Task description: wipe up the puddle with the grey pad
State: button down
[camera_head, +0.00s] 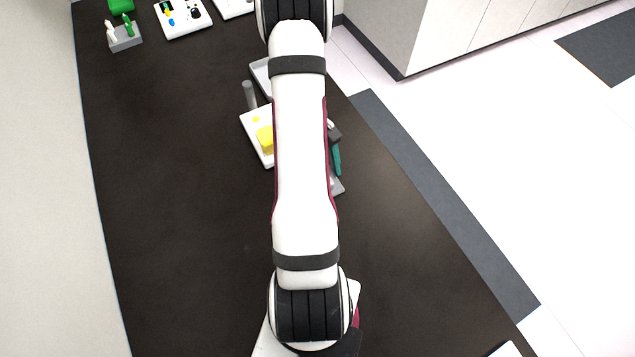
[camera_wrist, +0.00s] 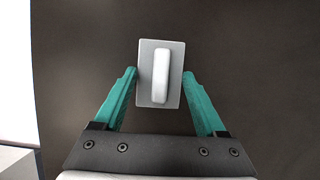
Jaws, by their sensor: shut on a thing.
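The grey pad (camera_wrist: 176,92), a flat rectangle with a raised white handle bar, shows at the upper middle of the wrist view. My gripper (camera_wrist: 159,77) has its teal fingers on the pad's left and right sides and is shut on it. In the head view, one teal finger of my gripper (camera_head: 337,158) shows at the right of my arm. A pale grey edge below it looks like the pad (camera_head: 338,186). My arm hides the rest. I see no puddle in either view; it may be hidden or too faint.
The dark table (camera_head: 185,220) is clear on the left. A white tray (camera_head: 250,122) with a yellow block (camera_head: 265,139) lies beside my arm, with a grey cylinder (camera_head: 249,95) behind it. A rack (camera_head: 125,43) and a white tray (camera_head: 183,28) stand at the far left.

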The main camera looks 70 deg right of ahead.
jog(key=r, duration=0.8)
jog(key=shift+d, duration=0.2)
jog(key=w+a+r+n+h, duration=0.1)
jog(key=w+a+r+n, duration=0.1)
jog(key=w+a+r, duration=0.35)
jog(key=w+a+r+n+g, duration=0.1)
jog(key=w+a+r+n, duration=0.1)
jog(key=w, duration=0.7)
jog(key=w+a+r+n+h, duration=0.1)
jog(key=w+a+r, duration=0.3)
jog(key=w, duration=0.3)
jog(key=w+a+r+n, duration=0.2)
jog(key=w+a+r, duration=0.1)
jog(key=a, duration=0.6)
jog(key=w+a+r+n+h, duration=0.1)
jog(key=a+r, duration=0.4)
jog(key=a, duration=0.5)
jog(key=shift+w+a+r+n, duration=0.15)
jog(key=shift+w+r+n, duration=0.3)
jog(key=shift+w, duration=0.5)
jog(key=shift+f, duration=0.15)
